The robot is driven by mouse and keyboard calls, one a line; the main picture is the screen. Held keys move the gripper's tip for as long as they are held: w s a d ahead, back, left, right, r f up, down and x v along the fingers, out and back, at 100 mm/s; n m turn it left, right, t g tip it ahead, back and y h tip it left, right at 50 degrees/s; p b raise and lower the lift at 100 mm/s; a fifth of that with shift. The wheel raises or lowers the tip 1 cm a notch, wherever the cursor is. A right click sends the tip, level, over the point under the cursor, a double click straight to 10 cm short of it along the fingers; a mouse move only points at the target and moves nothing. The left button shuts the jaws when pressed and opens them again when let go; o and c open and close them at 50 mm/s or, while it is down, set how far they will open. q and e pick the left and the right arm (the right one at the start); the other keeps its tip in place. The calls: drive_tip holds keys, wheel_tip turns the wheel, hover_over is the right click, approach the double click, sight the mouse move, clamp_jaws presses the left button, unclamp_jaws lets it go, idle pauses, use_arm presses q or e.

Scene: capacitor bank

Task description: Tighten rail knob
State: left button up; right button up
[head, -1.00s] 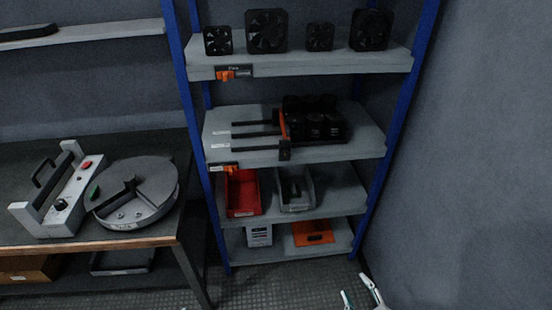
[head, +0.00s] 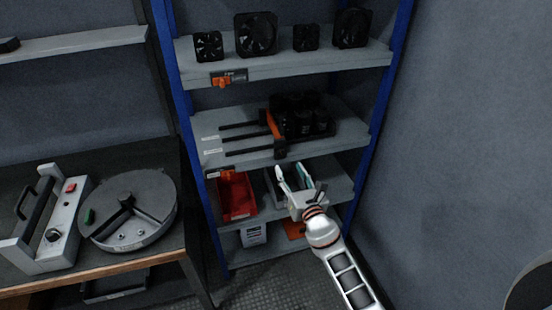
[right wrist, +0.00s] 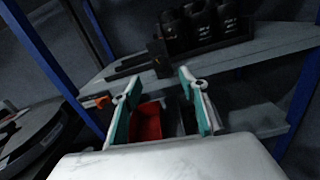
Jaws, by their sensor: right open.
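On the second shelf from the top, a capacitor bank of black cylinders (head: 303,118) sits with dark rails (head: 245,139) reaching left. An orange clamp bar (head: 272,125) crosses the rails. A black block (head: 280,151), seemingly the knob, is at the bar's front end near the shelf edge. It shows in the right wrist view (right wrist: 158,58) just beyond my fingertips. My right gripper (head: 291,172) is open and empty, in front of and below the knob, apart from it. Its two teal-lined fingers (right wrist: 158,82) are spread in the wrist view. My left gripper is not in view.
Fans (head: 256,34) stand on the top shelf. A red bin (head: 237,196) and a grey bin are on the shelf below the bank, the grey one partly behind my gripper. Blue uprights (head: 381,110) flank the rack. A workbench with a round device (head: 128,207) stands left.

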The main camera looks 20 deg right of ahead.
sight(282, 155)
drive_tip(key=w+b, duration=0.1)
drive_tip(key=w, duration=0.5)
drive_tip(key=shift+f, duration=0.15)
drive_tip(key=shift+w+b, duration=0.45)
drive_tip(key=shift+w, duration=0.25)
drive_tip(key=shift+c, duration=0.4)
drive_tip(key=c, duration=1)
